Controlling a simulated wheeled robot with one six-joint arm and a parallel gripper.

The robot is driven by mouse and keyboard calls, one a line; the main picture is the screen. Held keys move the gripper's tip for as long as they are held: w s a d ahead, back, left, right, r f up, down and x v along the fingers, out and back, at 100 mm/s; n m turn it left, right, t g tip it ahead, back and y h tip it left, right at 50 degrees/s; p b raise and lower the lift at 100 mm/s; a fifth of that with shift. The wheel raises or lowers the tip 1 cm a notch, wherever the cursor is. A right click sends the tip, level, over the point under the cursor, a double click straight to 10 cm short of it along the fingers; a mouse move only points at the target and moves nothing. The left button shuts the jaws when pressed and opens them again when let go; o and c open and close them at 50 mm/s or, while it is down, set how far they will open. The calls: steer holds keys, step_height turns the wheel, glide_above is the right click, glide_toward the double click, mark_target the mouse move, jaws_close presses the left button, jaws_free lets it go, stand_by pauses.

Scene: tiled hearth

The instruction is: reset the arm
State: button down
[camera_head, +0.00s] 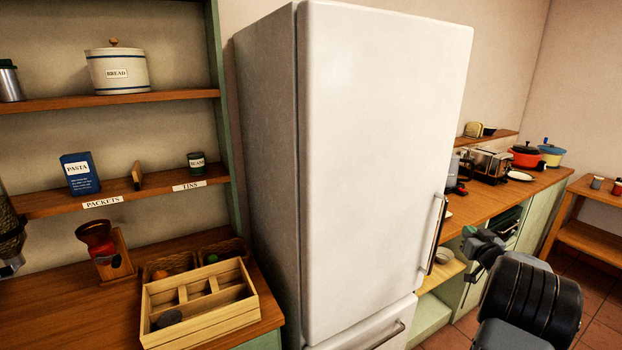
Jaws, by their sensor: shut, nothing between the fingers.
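My arm comes in at the lower right with a thick black ribbed link. At its far end my grey gripper (470,233) shows small, just right of the fridge handle (437,235) in the picture. The gripper is shut with nothing in it. Whether it touches the handle cannot be told.
A tall white fridge (385,140) with its door shut fills the middle. A long counter (500,200) behind my arm holds a toaster (490,163) and pots.

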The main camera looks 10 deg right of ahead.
steer(key=s+d+f+m+g+h, duration=0.1)
steer(key=s+f+m+g+h, duration=0.3)
steer(key=s+f+g, duration=0.4)
steer(key=s+a+r+n+g+y, duration=0.1)
steer(key=s+a, duration=0.3)
steer(key=a, duration=1.1)
steer(key=s+a+r+n+g+y, duration=0.2)
steer(key=s+a+n+y, duration=0.1)
steer(key=a, duration=1.3)
steer(key=s+a+r+n+g+y, duration=0.2)
steer(key=s+a+y, duration=0.2)
steer(key=a, duration=1.1)
steer(key=s, duration=0.2)
steer(key=shift+s+a+n+g, duration=0.2)
steer(key=shift+s+n+g, duration=0.1)
steer(key=shift+s+n, duration=0.1)
